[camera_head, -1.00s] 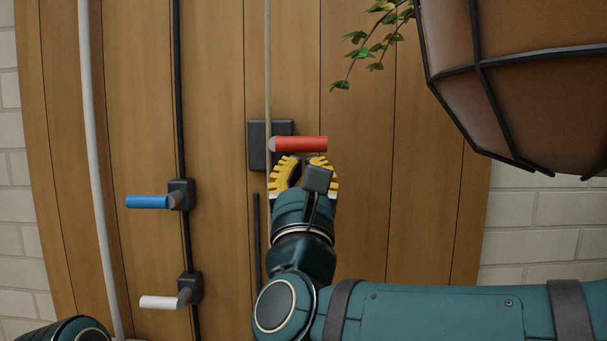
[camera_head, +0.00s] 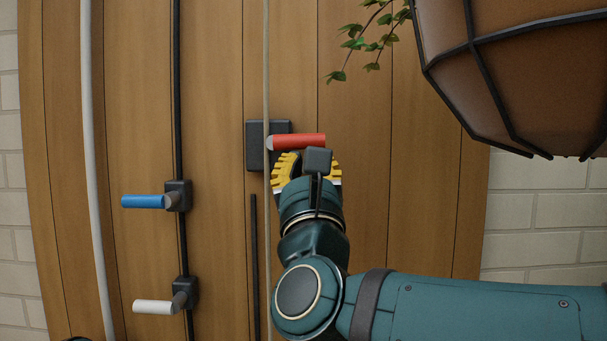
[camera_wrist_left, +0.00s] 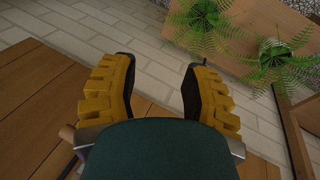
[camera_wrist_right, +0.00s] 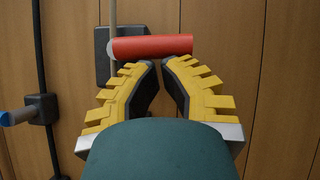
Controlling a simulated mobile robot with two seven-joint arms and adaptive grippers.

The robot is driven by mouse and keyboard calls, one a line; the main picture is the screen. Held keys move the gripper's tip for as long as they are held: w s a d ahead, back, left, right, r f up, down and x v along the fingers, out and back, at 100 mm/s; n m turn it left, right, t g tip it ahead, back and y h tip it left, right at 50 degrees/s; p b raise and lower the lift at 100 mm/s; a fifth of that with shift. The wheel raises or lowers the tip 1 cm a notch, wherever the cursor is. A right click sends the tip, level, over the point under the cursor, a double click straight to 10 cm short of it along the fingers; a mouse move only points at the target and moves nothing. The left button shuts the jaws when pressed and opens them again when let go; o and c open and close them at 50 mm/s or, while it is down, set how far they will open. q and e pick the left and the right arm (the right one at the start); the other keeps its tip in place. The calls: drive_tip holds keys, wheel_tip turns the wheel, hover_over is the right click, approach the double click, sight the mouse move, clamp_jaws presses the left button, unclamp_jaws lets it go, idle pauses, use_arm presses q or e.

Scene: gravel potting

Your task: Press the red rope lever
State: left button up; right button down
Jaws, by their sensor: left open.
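The red lever (camera_head: 300,141) sticks out to the right, nearly level, from a dark block (camera_head: 255,145) on the wooden wall. A thin tan rope (camera_head: 267,60) runs up past its pivot. My right gripper (camera_head: 305,158) is just below the lever, fingers upward. The red lever (camera_wrist_right: 152,47) lies across, just beyond the fingertips in the right wrist view. The right gripper (camera_wrist_right: 160,64) is partly closed, with a narrow empty gap between the tips. I cannot tell whether it touches the lever. My left gripper (camera_wrist_left: 158,62) is open and empty, away from the levers.
A blue lever (camera_head: 143,201) and a white lever (camera_head: 153,306) sit lower left on a black pipe (camera_head: 177,80). A caged terracotta pot (camera_head: 530,85) hangs at upper right, near a leafy sprig (camera_head: 355,43). Ferns (camera_wrist_left: 205,22) show in the left wrist view.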

sight(314, 143)
drive_tip(key=r+n+g+y+b, duration=0.1)
drive_tip(key=n+y, duration=0.1)
drive_tip(key=n, duration=0.1)
drive_tip(key=r+n+g+y+b, duration=0.1)
drive_tip(key=n+y, duration=0.1)
drive_tip(key=n, duration=0.2)
drive_tip(key=d+r+n+g+y+b, duration=0.1)
drive_tip(key=n+y, duration=0.1)
drive_tip(key=n, duration=0.1)
drive_tip(key=shift+n, duration=0.4)
drive_tip(key=n+g, duration=0.1)
drive_tip(key=r+n+g+y+p, duration=0.1)
drive_tip(key=n, duration=0.1)
drive_tip(key=shift+a+r+n+y, duration=0.2)
drive_tip(key=shift+a+n+y, duration=0.1)
drive_tip(key=shift+a, duration=0.05)
drive_tip(key=shift+d+r+p, duration=0.15)
drive_tip(key=shift+r+p, duration=0.2)
use_arm(q)
drive_tip(key=shift+s+f, duration=0.25)
drive_tip(key=shift+f, duration=0.4)
use_arm(e)
drive_tip(key=shift+r, duration=0.35)
use_arm(q)
drive_tip(key=shift+r, duration=0.1)
use_arm(e)
drive_tip(key=shift+s+a+r, duration=0.1)
drive_tip(key=shift+a+r, duration=0.1)
drive_tip(key=shift+s+f, duration=0.1)
drive_tip(key=shift+f, duration=0.05)
